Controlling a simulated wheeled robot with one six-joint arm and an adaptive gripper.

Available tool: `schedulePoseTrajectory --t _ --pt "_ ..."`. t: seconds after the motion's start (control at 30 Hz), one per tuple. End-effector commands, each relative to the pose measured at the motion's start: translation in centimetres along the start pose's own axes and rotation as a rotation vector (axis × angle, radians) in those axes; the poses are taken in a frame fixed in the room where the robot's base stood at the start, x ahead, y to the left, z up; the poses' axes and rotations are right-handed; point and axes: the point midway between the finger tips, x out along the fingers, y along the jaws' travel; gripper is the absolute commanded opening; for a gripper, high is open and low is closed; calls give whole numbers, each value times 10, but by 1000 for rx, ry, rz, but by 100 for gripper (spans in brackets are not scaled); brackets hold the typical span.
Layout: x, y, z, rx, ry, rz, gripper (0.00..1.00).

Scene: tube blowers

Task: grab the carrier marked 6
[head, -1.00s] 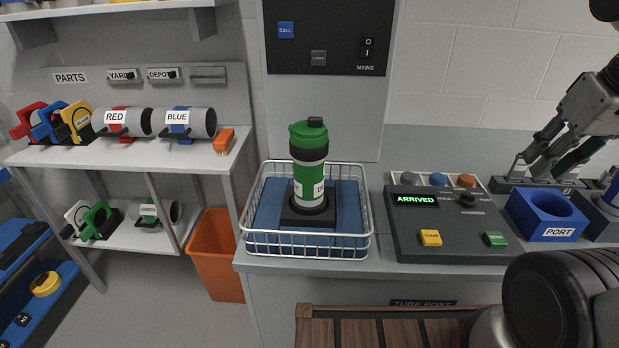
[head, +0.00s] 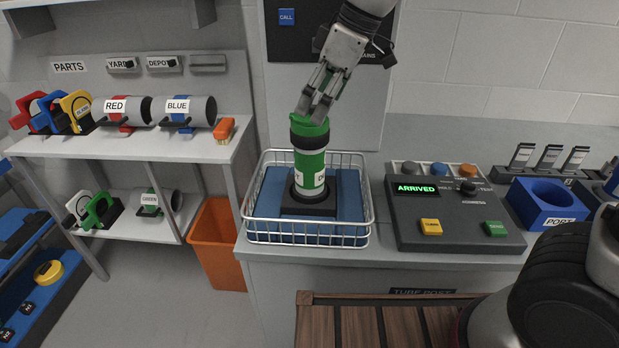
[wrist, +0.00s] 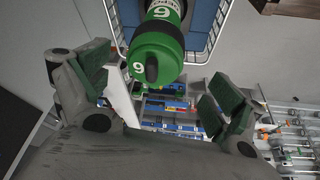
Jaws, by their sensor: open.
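The green carrier (head: 310,160) stands upright in a dark round holder (head: 309,205) inside the wire basket. In the wrist view the carrier (wrist: 157,50) shows a 6 on its lid and on its side label. My gripper (head: 314,108) is at the carrier's top in the head view and hides part of its lid. In the wrist view my gripper (wrist: 165,95) is open, with its fingers apart on either side below the carrier's lid end. Nothing is between the pads there. I cannot tell whether a finger touches the lid.
The wire basket (head: 307,240) has a raised rim around the carrier. A control panel reading ARRIVED (head: 415,189) and a blue PORT block (head: 548,203) stand to the right. A parts shelf (head: 150,147) and an orange bin (head: 217,245) are at left.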

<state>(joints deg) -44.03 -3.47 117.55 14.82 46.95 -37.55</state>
Motion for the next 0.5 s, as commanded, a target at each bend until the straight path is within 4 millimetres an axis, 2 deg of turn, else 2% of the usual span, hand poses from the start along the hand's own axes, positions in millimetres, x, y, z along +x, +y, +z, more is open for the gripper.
schedulePoseTrajectory --t 0.3,0.5 --pt "47 6 -3 2 -4 -1 94" --pt "59 6 -4 3 0 1 94"
